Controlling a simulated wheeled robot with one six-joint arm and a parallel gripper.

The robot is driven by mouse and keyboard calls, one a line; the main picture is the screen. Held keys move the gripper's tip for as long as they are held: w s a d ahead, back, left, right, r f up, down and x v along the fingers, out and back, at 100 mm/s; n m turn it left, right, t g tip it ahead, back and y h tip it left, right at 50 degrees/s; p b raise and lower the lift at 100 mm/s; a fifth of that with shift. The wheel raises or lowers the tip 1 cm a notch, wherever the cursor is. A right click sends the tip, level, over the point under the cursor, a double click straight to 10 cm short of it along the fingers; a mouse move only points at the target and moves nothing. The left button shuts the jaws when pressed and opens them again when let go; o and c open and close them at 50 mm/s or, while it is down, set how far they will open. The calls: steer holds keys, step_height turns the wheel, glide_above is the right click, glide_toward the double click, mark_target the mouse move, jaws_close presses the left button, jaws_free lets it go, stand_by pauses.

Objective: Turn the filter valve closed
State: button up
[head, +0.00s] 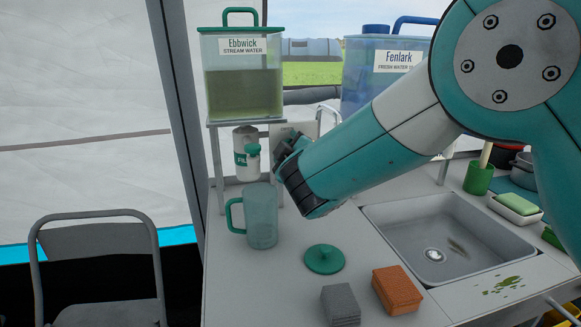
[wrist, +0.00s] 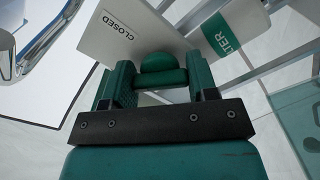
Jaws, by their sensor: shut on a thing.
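In the wrist view my gripper (wrist: 162,78) is shut on the green handle of the filter valve (wrist: 160,62), with a finger on each side of it. A pale plate marked CLOSED (wrist: 125,32) is just behind the handle. The white filter (wrist: 236,22) with its green band lies to the right of the plate. In the head view my gripper (head: 284,165) reaches in beside the filter (head: 242,165), under the Ebbwick stream water tank (head: 243,88). My gripper and arm hide the valve handle there.
A green-handled clear jug (head: 261,216) stands below the filter. A green lid (head: 324,259), a grey block (head: 340,303) and an orange block (head: 397,290) lie on the counter near the sink (head: 440,235). The blue Fenlark tank (head: 362,85) stands behind my arm.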

steer(key=m+b, duration=0.4)
steer(key=b, duration=0.1)
steer(key=m+b, duration=0.2)
steer(key=b, duration=0.1)
steer(key=shift+f, duration=0.35)
steer(key=m+b, duration=0.4)
steer(key=b, duration=0.1)
steer(key=shift+r+m, duration=0.2)
steer(key=shift+m, duration=0.1)
steer(key=shift+r, duration=0.1)
steer(key=o, duration=0.9)
steer(key=b+v, duration=0.2)
steer(key=v, duration=1.5)
steer(key=shift+s+r, duration=0.15)
steer(key=shift+s, duration=0.1)
